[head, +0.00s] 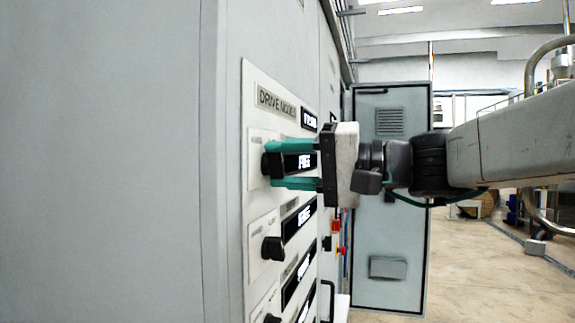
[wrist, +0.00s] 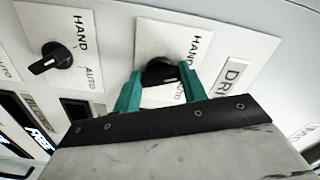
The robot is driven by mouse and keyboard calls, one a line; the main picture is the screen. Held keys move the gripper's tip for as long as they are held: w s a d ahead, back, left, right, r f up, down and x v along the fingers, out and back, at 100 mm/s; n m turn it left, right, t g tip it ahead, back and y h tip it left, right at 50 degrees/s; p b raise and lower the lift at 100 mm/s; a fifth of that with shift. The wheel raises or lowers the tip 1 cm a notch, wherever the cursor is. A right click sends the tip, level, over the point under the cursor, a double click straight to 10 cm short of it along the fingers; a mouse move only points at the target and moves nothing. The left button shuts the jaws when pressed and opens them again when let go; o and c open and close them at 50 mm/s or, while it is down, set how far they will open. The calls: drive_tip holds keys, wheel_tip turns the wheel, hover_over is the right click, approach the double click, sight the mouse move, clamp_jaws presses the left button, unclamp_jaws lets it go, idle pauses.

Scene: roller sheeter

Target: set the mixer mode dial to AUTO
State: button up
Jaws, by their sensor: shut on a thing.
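The panel (head: 250,85) headed "DRIVE MODES" carries a column of black mode dials. My gripper (head: 272,164) reaches in from the right, its teal fingers shut on the top dial (head: 265,164). In the wrist view the fingers (wrist: 160,82) sit either side of this dial (wrist: 160,70), between its HAND and AUTO labels; the AUTO label is partly hidden. I cannot tell exactly where its pointer aims. The name plate beside it is too blurred to read, so I cannot tell which dial is the mixer's.
A second dial (head: 272,248) lies below; it also shows in the wrist view (wrist: 50,57) with its own HAND and AUTO labels. Lit displays (head: 299,220) line the panel. An open grey cabinet door (head: 388,230) stands behind my gripper. The floor at right is open.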

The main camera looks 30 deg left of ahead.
drive_tip(key=m, duration=1)
drive_tip(key=shift+m, duration=0.4)
idle(0.4)
drive_tip(key=o, duration=1)
drive_tip(key=shift+d+r, duration=0.1)
drive_tip(key=v, duration=0.7)
drive_tip(key=shift+w+d, duration=0.1)
drive_tip(key=shift+d, duration=0.25)
